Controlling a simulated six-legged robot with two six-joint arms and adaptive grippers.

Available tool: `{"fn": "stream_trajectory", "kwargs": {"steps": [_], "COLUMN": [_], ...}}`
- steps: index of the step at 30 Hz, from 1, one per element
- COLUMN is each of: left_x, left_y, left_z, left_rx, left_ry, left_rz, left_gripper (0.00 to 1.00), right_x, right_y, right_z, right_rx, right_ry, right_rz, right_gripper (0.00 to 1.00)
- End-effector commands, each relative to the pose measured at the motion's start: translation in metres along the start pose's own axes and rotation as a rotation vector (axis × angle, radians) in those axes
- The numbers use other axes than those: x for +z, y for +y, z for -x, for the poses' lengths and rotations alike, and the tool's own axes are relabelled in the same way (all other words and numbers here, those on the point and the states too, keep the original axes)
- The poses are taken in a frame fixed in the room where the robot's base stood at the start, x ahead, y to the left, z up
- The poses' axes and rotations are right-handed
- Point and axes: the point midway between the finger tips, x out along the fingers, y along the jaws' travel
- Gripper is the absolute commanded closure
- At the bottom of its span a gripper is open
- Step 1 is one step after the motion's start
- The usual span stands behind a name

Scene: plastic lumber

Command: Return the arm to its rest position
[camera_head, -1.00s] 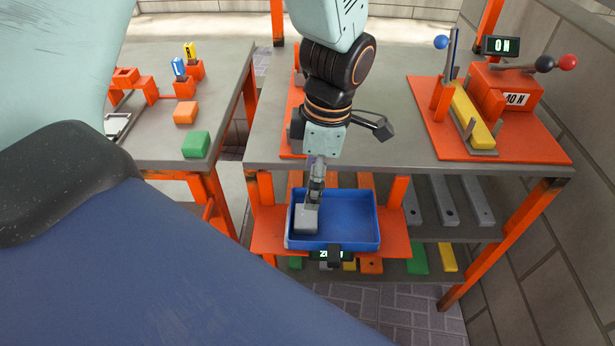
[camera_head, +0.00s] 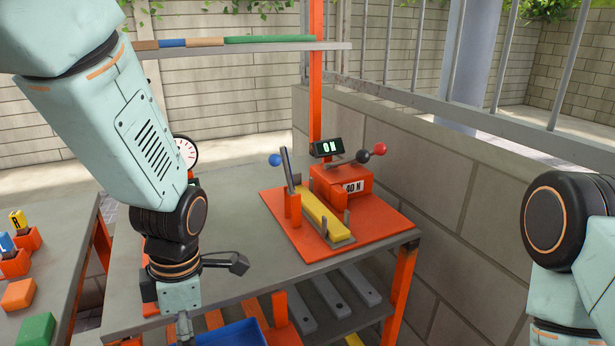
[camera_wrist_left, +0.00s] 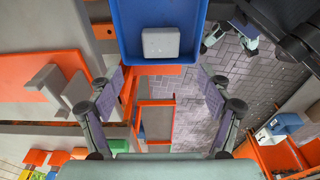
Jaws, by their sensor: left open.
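My left arm comes in from the left in the head view, and its wrist hangs over the near edge of the middle table. Its gripper (camera_head: 184,330) is cut off by the bottom edge there. In the left wrist view the left gripper (camera_wrist_left: 160,95) is open, its two fingers wide apart with nothing between them. A grey block (camera_wrist_left: 161,42) lies in the blue tray (camera_wrist_left: 130,25), beyond the fingertips and apart from them. The tray's corner also shows in the head view (camera_head: 232,336). My right arm is at the right edge; its jaw state is unclear.
A press on an orange base (camera_head: 375,232) holds a yellow bar (camera_head: 325,213) on the middle table. A block wall (camera_head: 440,190) stands right of it. A green block (camera_head: 37,330) and an orange block (camera_head: 18,294) sit on the left table.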

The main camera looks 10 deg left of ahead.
Motion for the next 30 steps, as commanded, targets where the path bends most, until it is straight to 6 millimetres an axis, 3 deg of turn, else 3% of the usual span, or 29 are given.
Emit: {"fn": "stream_trajectory", "kwargs": {"steps": [6, 15, 30], "left_x": [0.000, 0.000, 0.000], "left_y": [-0.001, -0.001, 0.000], "left_z": [-0.042, -0.084, -0.082], "left_rx": [-0.004, -0.003, -0.001], "left_ry": [0.000, -0.001, -0.002], "left_rz": [-0.001, 0.000, 0.000], "left_gripper": [0.22, 0.22, 0.22], "right_x": [0.000, 0.000, 0.000], "right_y": [0.000, 0.000, 0.000], "right_z": [-0.014, -0.027, -0.025], "right_rx": [0.000, 0.000, 0.000], "right_ry": [0.000, 0.000, 0.000], "right_rz": [0.000, 0.000, 0.000], "right_gripper": [0.68, 0.68, 0.68]}}
